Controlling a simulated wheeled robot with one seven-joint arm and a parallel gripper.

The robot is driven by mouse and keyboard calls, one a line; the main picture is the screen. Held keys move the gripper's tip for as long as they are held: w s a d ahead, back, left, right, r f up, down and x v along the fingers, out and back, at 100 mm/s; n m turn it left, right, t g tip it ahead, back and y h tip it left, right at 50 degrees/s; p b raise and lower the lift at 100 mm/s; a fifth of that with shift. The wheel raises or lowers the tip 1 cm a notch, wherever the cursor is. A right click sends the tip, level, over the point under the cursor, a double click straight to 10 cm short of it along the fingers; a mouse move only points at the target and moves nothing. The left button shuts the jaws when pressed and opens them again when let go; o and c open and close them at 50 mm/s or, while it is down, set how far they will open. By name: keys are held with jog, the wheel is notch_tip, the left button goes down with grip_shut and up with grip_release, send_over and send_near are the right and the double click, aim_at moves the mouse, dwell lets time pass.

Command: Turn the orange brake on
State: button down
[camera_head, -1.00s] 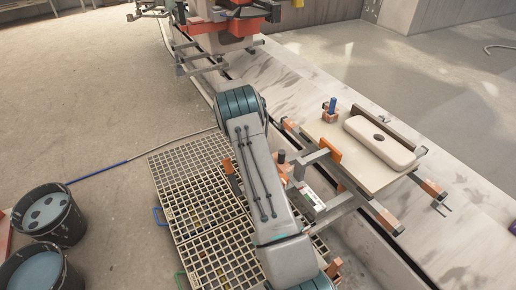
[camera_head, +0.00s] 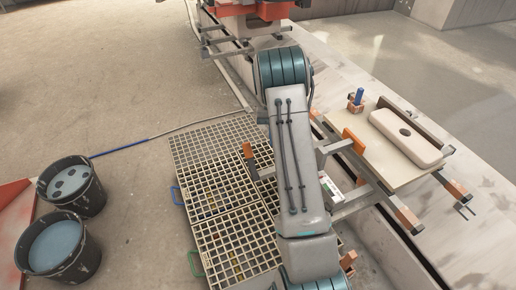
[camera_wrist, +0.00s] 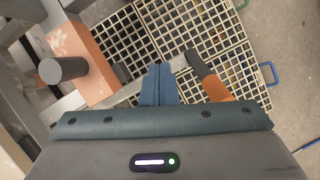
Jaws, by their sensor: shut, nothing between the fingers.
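An orange piece with a dark brown part (camera_head: 248,151) sits at the end of a grey bar, over the floor grating, left of my arm in the head view. In the wrist view a lever with a dark part and an orange end (camera_wrist: 217,88) lies just right of my gripper (camera_wrist: 158,72). My gripper's blue-grey fingers are shut and empty. I cannot tell whether they touch the lever. An orange block (camera_wrist: 72,42) with a dark grey cylinder (camera_wrist: 64,70) is on the left. Which orange part is the brake is not clear. My arm hides my gripper in the head view.
A board (camera_head: 392,170) with a pale slab (camera_head: 408,138) and a blue-topped piece (camera_head: 357,98) lies right of my arm. Metal arms with orange ends surround it. Floor grating (camera_head: 215,150) lies left. Two dark buckets (camera_head: 72,186) stand farther left on open floor.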

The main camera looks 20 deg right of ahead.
aim_at(250, 150)
jog(key=s+a+r+m+t+b, duration=0.35)
jog(key=m+t+b, duration=0.25)
jog(key=m+t, duration=0.35)
jog(key=b+x, duration=0.1)
jog(key=x, duration=0.3)
jog(key=w+b+x, duration=0.1)
jog(key=b+x, duration=0.1)
jog(key=x, duration=0.2)
jog(key=b+x, duration=0.1)
jog(key=x, duration=0.3)
jog(key=shift+w+a+r+b, duration=0.2)
jog(key=shift+r+b, duration=0.1)
jog(key=shift+r, duration=0.1)
jog(key=shift+w+a+f, duration=0.15)
jog(key=shift+w+f, duration=0.15)
jog(key=shift+w, duration=0.2)
jog(key=shift+w+r+p, duration=0.1)
jog(key=shift+r+p, duration=0.1)
jog(key=shift+p, duration=0.1)
